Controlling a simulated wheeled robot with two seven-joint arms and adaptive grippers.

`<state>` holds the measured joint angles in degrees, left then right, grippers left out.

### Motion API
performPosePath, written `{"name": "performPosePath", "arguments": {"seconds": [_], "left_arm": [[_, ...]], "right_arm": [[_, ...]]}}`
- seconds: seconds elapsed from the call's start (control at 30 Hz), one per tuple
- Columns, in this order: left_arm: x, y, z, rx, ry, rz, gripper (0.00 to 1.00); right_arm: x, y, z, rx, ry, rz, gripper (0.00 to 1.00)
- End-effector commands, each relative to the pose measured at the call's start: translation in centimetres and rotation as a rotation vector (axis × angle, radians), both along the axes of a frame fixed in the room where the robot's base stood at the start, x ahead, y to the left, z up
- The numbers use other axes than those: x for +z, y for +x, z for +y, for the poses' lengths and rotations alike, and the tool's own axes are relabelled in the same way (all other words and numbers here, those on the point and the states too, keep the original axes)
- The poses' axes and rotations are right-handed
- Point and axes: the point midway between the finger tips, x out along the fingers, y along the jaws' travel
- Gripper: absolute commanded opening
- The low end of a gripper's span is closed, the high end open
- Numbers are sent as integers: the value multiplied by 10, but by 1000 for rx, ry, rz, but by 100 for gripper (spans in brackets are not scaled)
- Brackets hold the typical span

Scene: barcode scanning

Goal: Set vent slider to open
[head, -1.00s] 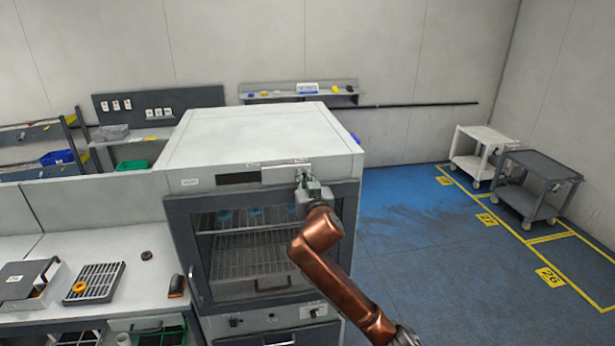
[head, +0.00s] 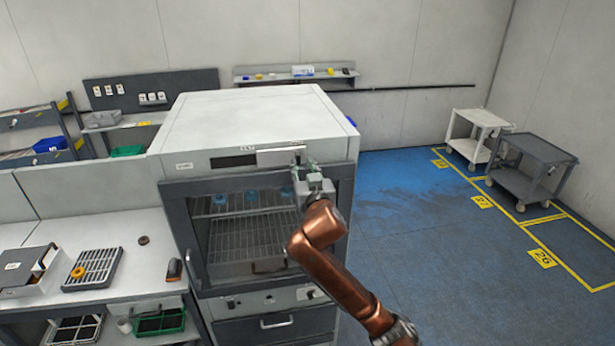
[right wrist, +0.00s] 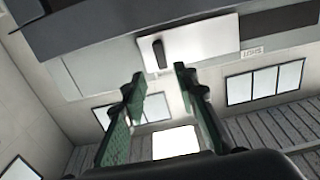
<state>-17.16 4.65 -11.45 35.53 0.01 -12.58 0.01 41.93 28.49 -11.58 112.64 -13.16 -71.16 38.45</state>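The vent slider's pale plate (head: 281,157) is on the upper front of the grey oven-like cabinet (head: 250,118), right of a dark display strip. In the right wrist view the plate (right wrist: 205,45) carries a dark upright knob (right wrist: 160,54). My right gripper (head: 305,161) is in front of the plate's right end. In the right wrist view its green fingers (right wrist: 160,76) are apart with nothing between them, and the knob appears just beyond the gap between the tips. My left gripper is not in view.
The cabinet's glass door (head: 245,235) is closed, with wire racks inside. A bench (head: 115,225) at left holds a slotted tray, an orange ring and a handheld scanner (head: 174,269). Two carts stand at right on blue floor. The floor beside the cabinet is clear.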

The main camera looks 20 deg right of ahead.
Motion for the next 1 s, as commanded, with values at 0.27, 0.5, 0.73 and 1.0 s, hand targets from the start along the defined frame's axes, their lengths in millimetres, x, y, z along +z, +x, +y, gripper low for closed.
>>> {"name": "performPosePath", "arguments": {"seconds": [0.27, 0.5, 0.73, 1.0], "left_arm": [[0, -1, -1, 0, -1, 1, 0], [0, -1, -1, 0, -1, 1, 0], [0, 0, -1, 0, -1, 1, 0], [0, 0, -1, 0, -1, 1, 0]], "right_arm": [[0, -53, 13, 1, 2, -1, 28], [0, -71, 17, -1, 1, -1, 28], [0, -72, 17, -1, 0, 0, 28], [-1, -72, 17, -1, -1, 2, 28]]}}
